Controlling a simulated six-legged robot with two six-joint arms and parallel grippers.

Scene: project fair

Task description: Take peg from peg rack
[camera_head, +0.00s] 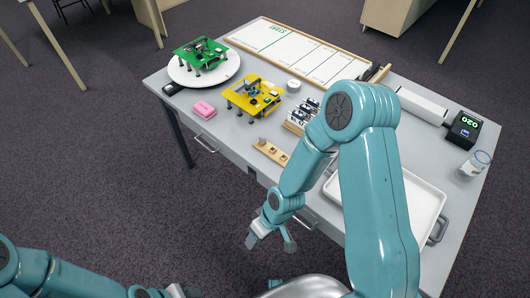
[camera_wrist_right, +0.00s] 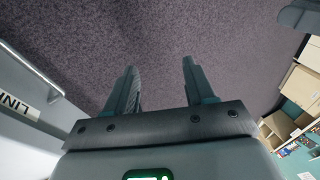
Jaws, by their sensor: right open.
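A small light-wood rack (camera_head: 270,152), which looks like the peg rack, sits near the front edge of the grey table. Small darker spots show on it; I cannot tell whether these are pegs or holes. My right gripper (camera_head: 270,241) is open and empty, low in front of the table edge and apart from the rack. In the right wrist view the two fingers (camera_wrist_right: 160,88) stand apart with only carpet beyond them. My left gripper (camera_head: 172,292) is partly in view at the bottom edge, far from the rack; its jaws are unclear.
A yellow board model (camera_head: 252,96), a pink block (camera_head: 204,109) and a green board model on a white disc (camera_head: 178,72) stand to the left. A wooden holder with dark-and-white items (camera_head: 299,116) is behind the rack. A white tray (camera_head: 424,200) lies right, partly behind my right arm.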

